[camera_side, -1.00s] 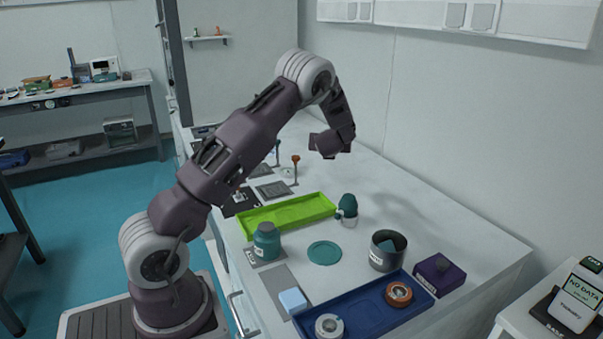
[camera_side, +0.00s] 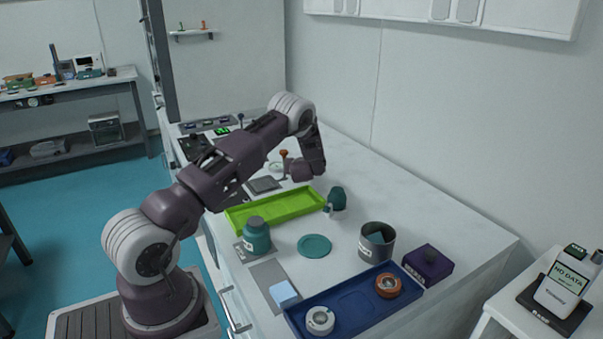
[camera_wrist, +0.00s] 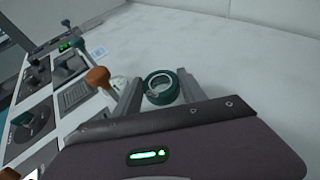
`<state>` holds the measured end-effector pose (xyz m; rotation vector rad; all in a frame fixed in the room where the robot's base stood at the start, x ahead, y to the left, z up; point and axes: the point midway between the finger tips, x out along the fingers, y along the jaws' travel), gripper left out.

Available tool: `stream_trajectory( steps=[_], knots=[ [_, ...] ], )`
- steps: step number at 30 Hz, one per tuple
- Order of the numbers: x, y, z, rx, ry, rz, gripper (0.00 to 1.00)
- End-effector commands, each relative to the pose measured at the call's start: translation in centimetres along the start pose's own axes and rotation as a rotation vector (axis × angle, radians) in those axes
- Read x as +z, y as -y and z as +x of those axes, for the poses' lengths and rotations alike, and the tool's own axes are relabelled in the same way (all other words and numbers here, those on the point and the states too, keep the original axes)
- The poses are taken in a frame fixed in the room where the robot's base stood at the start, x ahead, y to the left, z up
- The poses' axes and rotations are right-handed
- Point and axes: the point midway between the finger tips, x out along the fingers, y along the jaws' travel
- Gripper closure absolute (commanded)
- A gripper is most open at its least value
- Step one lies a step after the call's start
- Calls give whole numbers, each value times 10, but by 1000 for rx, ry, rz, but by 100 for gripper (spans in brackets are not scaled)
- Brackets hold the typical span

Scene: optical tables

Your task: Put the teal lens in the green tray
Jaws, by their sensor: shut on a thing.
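The teal lens (camera_wrist: 149,92), a small ring-shaped piece with a pale centre, sits between the two grey fingers of my gripper (camera_wrist: 161,86) in the wrist view. My gripper is shut on it. In the side view my gripper (camera_side: 304,169) is above the table, behind the far right end of the green tray; the lens cannot be made out there. The green tray (camera_side: 275,210) is long, shallow and bright lime, and looks empty. It is not visible in the wrist view.
Near the tray stand a teal jar (camera_side: 257,238), a mug with a dark teal piece (camera_side: 337,200), a teal disc (camera_side: 314,246) and a grey cup (camera_side: 377,245). A blue tray (camera_side: 356,302) holds two round parts. An orange-topped post (camera_wrist: 97,77) is beside my fingers.

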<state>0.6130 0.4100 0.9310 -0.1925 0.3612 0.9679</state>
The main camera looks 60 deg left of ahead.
Motion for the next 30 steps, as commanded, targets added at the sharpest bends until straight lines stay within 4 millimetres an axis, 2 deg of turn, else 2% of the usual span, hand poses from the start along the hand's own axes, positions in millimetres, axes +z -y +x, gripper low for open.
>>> stream_trajectory(
  steps=[8,17,18,20,21,30],
  knots=[
    [-38,0,16,0,0,0,93],
    [-40,0,17,0,1,0,93],
    [-40,0,17,0,1,-1,46],
    [-40,0,17,0,1,-1,34],
    [-40,0,17,0,1,-1,30],
    [-39,0,16,0,1,-1,30]
  ],
)
